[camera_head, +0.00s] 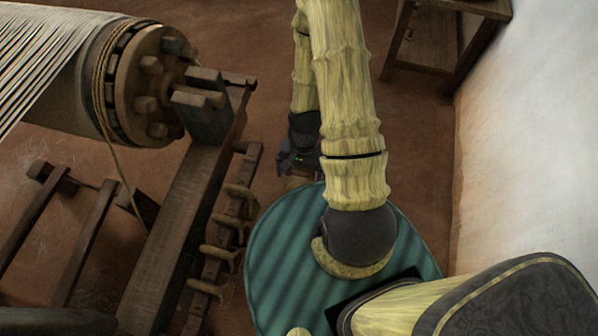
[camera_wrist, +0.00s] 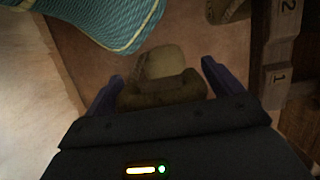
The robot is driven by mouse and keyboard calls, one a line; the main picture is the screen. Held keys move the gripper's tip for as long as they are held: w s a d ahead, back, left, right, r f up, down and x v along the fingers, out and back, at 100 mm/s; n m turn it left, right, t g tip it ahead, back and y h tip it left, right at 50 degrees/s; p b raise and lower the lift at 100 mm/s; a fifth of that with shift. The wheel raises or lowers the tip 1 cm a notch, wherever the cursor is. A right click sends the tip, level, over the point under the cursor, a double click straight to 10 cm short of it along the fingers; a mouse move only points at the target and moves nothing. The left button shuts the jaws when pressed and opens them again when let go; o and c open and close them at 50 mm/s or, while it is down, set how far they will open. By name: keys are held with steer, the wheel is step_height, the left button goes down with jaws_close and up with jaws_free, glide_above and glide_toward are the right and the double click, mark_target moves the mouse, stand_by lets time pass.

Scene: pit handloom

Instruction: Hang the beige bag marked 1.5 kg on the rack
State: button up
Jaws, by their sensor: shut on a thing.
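My gripper (camera_wrist: 163,88) is shut on the brown, thick handle-like top (camera_wrist: 165,92) of a beige bag (camera_wrist: 160,62). The rounded beige body shows just beyond the handle, between the fingers; no weight mark is readable. In the head view my gripper (camera_head: 299,162) is small and dark, partly behind my arm, and the bag is mostly hidden. The wooden rack (camera_head: 223,240) with several pegs is left of my gripper in the head view. In the wrist view, wooden pieces marked 2 (camera_wrist: 288,8) and 1 (camera_wrist: 279,77) are at the right, apart from the bag.
Another tan rounded thing (camera_wrist: 228,10) is cut off at the top of the wrist view. The loom's dark beam (camera_head: 180,230) and warp roller (camera_head: 145,85) stand left. A wooden stand (camera_head: 430,45) and white wall (camera_head: 535,150) are right. Brown floor lies between.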

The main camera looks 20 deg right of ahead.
mark_target(248, 170)
steer(key=shift+w+a, duration=0.15)
steer(key=shift+w+a+f+b, duration=0.15)
steer(key=shift+w+a+b, duration=0.2)
steer(key=shift+w+a, duration=1.5)
steer(key=shift+w+a+f+b, duration=0.15)
steer(key=shift+w+a+b, duration=0.2)
steer(key=shift+w+a, duration=1.45)
steer(key=shift+w+a+f+b, duration=0.15)
steer(key=shift+w+a+b, duration=0.2)
steer(key=shift+w+a, duration=1.5)
steer(key=shift+s+a+f+b, duration=0.35)
steer(key=shift+f, duration=0.25)
steer(key=shift+s+a+f+b, duration=0.3)
steer(key=shift+a+f+b, duration=0.05)
steer(key=shift+f, duration=0.25)
steer(key=shift+s+f, duration=0.1)
steer(key=shift+f, duration=0.2)
steer(key=o, duration=1.7)
steer(key=shift+o, duration=0.2)
steer(key=p+v, duration=0.1)
steer(key=v, duration=1.6)
steer(key=shift+r+p, duration=0.2)
steer(key=shift+p, duration=0.2)
